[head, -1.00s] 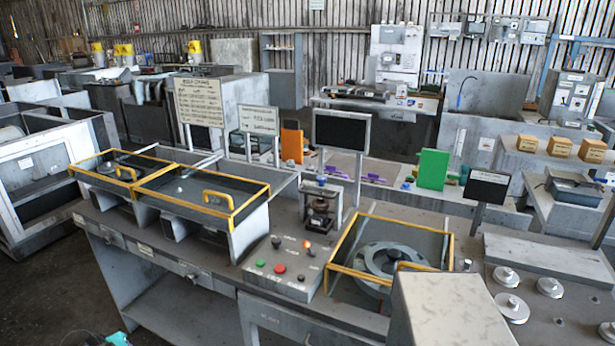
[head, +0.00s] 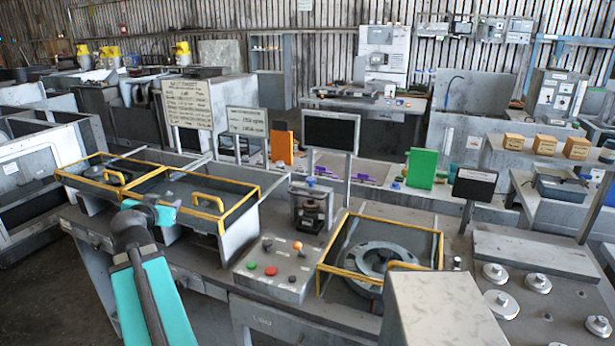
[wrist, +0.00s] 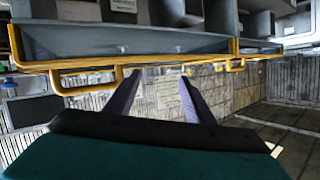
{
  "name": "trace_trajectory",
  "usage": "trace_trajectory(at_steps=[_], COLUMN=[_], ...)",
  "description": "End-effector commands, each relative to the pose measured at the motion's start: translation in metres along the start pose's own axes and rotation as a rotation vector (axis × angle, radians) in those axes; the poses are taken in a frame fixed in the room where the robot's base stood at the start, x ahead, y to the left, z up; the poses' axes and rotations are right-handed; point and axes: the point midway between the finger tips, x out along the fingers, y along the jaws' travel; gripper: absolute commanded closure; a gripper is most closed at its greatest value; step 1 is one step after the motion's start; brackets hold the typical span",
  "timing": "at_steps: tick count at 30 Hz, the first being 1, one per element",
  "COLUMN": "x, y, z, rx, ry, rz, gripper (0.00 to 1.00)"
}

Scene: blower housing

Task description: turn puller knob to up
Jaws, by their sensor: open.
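A sloped control panel (head: 275,268) stands at the middle of the bench in the head view. It carries a red button (head: 271,270), a green button (head: 252,265), a small dark knob (head: 267,243) and a glowing orange lamp (head: 298,247). The labels are too small to read, so I cannot tell which control is the puller knob or its setting. My gripper (head: 172,203) is left of the panel, near the left yellow-framed guards. In the wrist view my gripper (wrist: 159,76) is open and empty, with two dark fingers apart. No panel control is identifiable there.
Yellow-framed guards (head: 238,218) stand on the left of the bench, close to my gripper. A press-like device (head: 311,207) stands behind the panel. Another yellow-framed guard (head: 327,270) is on its right. The air above the panel is clear.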

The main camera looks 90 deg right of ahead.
Motion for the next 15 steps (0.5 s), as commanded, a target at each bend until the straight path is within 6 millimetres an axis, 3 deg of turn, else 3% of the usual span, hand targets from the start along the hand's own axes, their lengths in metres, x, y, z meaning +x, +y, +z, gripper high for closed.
trace_trajectory(at_steps=[1,3,9,15], x=[-0.002,-0.007,-0.026,-0.043], y=[0.010,0.021,0.055,0.077], z=[-0.025,-0.055,-0.137,-0.185], rx=[0.025,0.058,0.140,0.187], ry=[0.040,0.091,0.235,0.325], rz=[0.007,0.013,0.027,0.033], gripper=[0.51,0.51,0.51,0.51])
